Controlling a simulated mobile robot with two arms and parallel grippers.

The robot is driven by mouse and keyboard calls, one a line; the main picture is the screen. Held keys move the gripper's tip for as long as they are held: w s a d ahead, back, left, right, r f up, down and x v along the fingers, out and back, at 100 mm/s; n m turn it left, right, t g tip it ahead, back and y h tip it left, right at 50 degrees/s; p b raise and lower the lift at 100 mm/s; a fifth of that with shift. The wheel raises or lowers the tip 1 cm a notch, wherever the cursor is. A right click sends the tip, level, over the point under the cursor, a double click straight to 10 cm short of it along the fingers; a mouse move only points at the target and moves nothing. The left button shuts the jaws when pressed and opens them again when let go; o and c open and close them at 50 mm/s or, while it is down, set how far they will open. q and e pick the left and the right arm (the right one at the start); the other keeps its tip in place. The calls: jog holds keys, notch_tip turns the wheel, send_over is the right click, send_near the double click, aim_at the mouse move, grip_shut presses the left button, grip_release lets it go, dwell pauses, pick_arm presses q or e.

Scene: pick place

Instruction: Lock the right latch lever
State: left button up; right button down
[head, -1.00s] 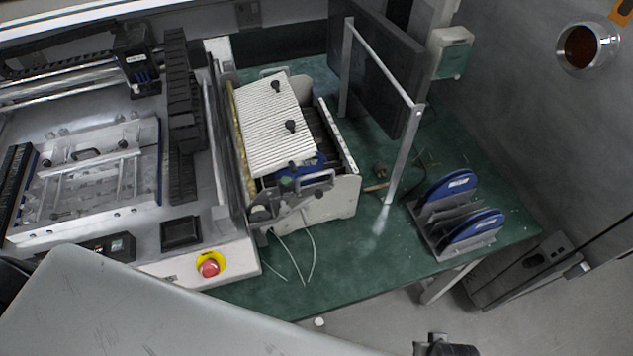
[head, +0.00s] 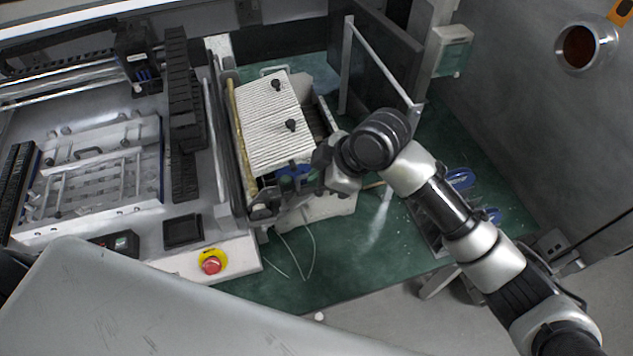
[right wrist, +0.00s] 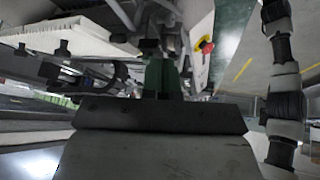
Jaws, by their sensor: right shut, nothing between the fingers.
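The latch (head: 264,208) sits on the near end of the box-like unit with the white ribbed top. Its grey lever and blue part (head: 292,173) are partly covered by my right gripper, so I cannot tell the lever's exact angle. My right gripper (head: 303,168) is at the near right corner of the ribbed panel, close above the latch. In the right wrist view its green fingers (right wrist: 162,78) are shut with nothing between them, facing the grey latch parts. Whether they touch the lever cannot be told. My left gripper is not in view.
The ribbed panel (head: 270,125) has two black knobs. A machine with a red stop button (head: 211,265) stands to the left. A metal frame (head: 380,65) rises behind my right arm. A rack with blue discs (head: 460,180) is partly hidden.

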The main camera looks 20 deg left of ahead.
notch_tip(320, 180, up, 6)
jog(key=n+h, duration=0.3)
jog(key=n, duration=0.2)
jog(key=shift+w, duration=0.4)
jog(key=shift+r, duration=0.1)
